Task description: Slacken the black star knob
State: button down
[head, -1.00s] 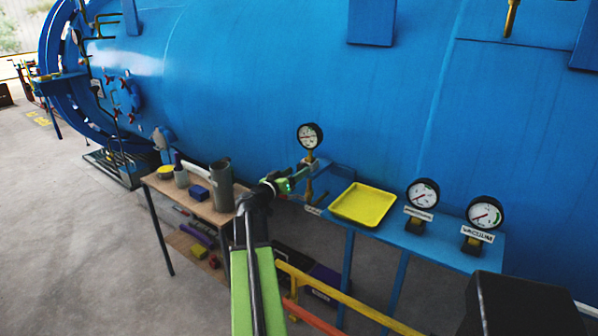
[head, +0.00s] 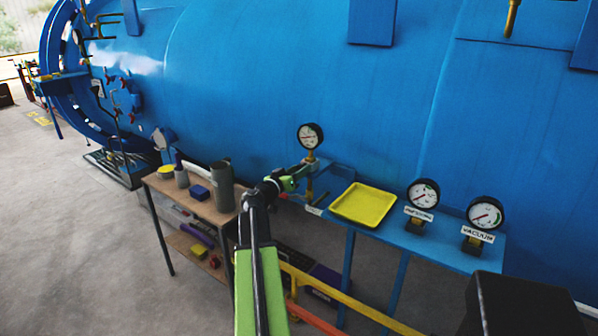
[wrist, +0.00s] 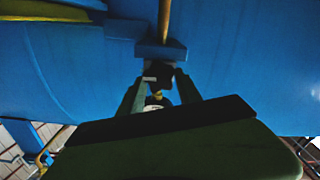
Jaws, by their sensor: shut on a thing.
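The black star knob (wrist: 158,76) shows in the wrist view between my fingers, below a blue block with a brass pipe. My gripper (wrist: 160,82) is shut on the knob, one finger on each side. In the head view my gripper (head: 305,168) is at the pipework just below a round gauge (head: 311,136). The knob cannot be made out there. The wrist view is dark, and my own gripper body covers its lower part.
A blue shelf carries a yellow tray (head: 364,204) and two gauges, PRESSURE (head: 423,194) and VACUUM (head: 485,213). A wooden table (head: 213,211) with several containers stands at left. The large blue vessel (head: 280,80) fills the background. A yellow rail (head: 330,292) runs low in front.

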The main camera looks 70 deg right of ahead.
jog(key=shift+n, duration=0.3)
jog(key=n, duration=1.9)
jog(key=f+n+b, duration=0.1)
jog(key=n, duration=0.9)
jog(key=shift+s, duration=0.1)
dwell(0.5)
jog(key=c, duration=0.8)
grip_release()
jog(key=shift+c, duration=0.2)
